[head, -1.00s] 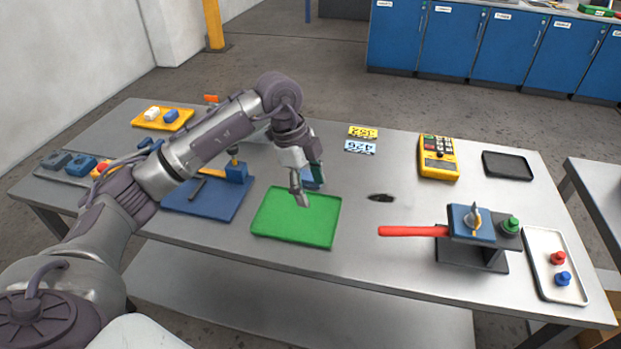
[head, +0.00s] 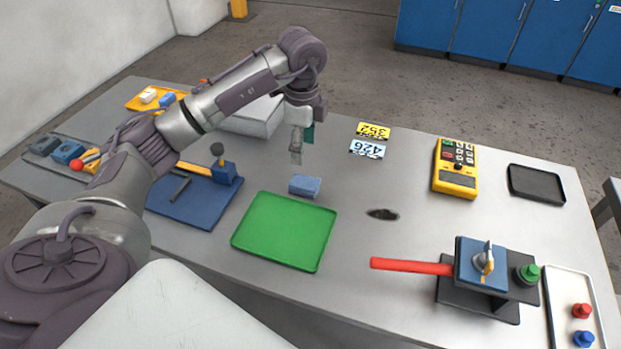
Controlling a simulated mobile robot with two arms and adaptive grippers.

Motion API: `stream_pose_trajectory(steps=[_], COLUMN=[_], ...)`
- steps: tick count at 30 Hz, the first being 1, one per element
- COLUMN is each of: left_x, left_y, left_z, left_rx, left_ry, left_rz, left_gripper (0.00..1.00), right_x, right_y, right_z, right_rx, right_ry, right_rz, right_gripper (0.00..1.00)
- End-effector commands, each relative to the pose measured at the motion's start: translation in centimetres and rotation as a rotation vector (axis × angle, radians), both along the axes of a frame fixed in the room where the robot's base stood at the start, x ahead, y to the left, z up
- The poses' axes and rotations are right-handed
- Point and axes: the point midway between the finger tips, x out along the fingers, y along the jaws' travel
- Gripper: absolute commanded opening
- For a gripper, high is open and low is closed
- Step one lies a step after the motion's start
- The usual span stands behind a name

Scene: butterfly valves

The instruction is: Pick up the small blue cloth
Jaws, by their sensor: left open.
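A small blue cloth (head: 305,186), a folded block-like piece, lies on the grey table just behind the far edge of the green tray (head: 285,232). My left gripper (head: 296,158) points down above and slightly behind the cloth, apart from it. Its fingers are open and hold nothing. My right gripper does not show.
A blue mat (head: 190,208) with a valve tool is left of the green tray. A red-handled valve (head: 412,266) stands at the right. Yellow and blue number tags (head: 367,149) and a yellow meter (head: 455,170) lie behind.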

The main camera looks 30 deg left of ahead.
Motion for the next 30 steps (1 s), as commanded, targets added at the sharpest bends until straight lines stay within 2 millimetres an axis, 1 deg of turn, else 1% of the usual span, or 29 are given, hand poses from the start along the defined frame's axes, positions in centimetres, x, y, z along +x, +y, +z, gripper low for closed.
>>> stream_pose_trajectory(steps=[1, 3, 6, 9, 13, 16, 20, 21, 24, 27, 30], left_x=[-0.2, -0.1, -0.1, -0.1, 0.0, 0.0, 0.2, 0.2, 0.3, 0.3, 0.3], left_y=[0.1, 0.0, 0.0, 0.0, 0.0, -0.1, -0.3, -0.2, -0.2, -0.2, -0.2], left_z=[-1.1, -2.5, -4.3, -5.6, -6.5, -7.2, -9.2, -9.9, -11.1, -11.6, -11.7], left_rx=[0.002, 0.001, 0.0, 0.001, 0.001, 0.0, -0.001, 0.0, 0.001, 0.0, 0.0], left_ry=[0.007, 0.006, 0.004, 0.002, 0.0, 0.003, 0.005, 0.004, 0.002, 0.001, 0.0], left_rz=[0.0, 0.0, 0.0, 0.0, 0.0, -0.001, -0.001, 0.0, 0.0, -0.001, -0.002], left_gripper=[0.65, 0.65, 0.65, 0.65, 0.65, 0.65, 0.65, 0.65, 0.65, 0.65, 0.65], right_x=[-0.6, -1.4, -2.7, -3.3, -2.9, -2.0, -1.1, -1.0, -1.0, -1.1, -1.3], right_y=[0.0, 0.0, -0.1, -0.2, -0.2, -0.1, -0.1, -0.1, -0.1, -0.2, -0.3], right_z=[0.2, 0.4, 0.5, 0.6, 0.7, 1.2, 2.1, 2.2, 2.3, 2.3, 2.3], right_rx=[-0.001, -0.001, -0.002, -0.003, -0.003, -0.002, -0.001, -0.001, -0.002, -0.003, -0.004], right_ry=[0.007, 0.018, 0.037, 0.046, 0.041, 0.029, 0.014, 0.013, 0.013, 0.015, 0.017], right_rz=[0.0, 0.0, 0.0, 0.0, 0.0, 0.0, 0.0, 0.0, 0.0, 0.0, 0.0], right_gripper=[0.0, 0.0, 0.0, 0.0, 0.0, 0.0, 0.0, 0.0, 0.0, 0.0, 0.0])
